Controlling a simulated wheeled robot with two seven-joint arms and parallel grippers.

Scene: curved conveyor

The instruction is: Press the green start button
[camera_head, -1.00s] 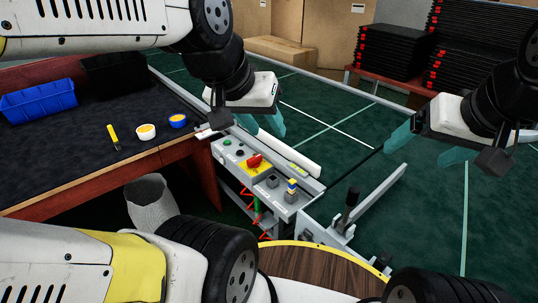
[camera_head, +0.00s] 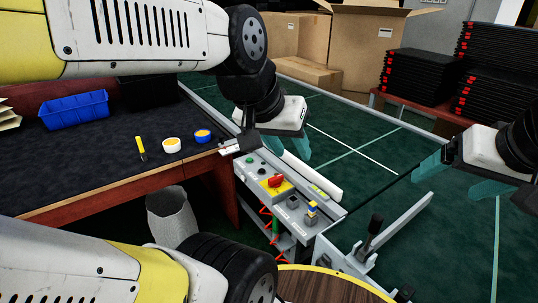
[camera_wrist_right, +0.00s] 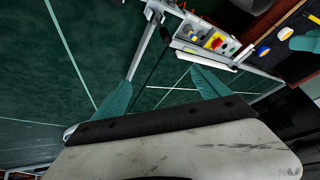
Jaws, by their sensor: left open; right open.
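The green button (camera_head: 250,160) is a small round dot at the far end of the grey control panel (camera_head: 334,216). It sits beyond a small dark button (camera_head: 262,171) and the red knob on its yellow plate (camera_head: 275,182). My left gripper (camera_head: 290,146) is open and empty, its teal fingers hanging over and behind the panel, right of the green button and apart from it. My right gripper (camera_head: 448,180) is open and empty over the green conveyor. Its spread fingers show in the right wrist view (camera_wrist_right: 160,98), with the panel beyond; the green button is too small to tell there.
A dark worktable (camera_head: 100,150) at left holds a blue bin (camera_head: 74,110), a yellow-handled tool (camera_head: 140,148) and two small cups. A grey waste bin (camera_head: 171,217) stands below. A lever (camera_head: 373,230) stands right of the panel. Boxes and black stacked trays are behind.

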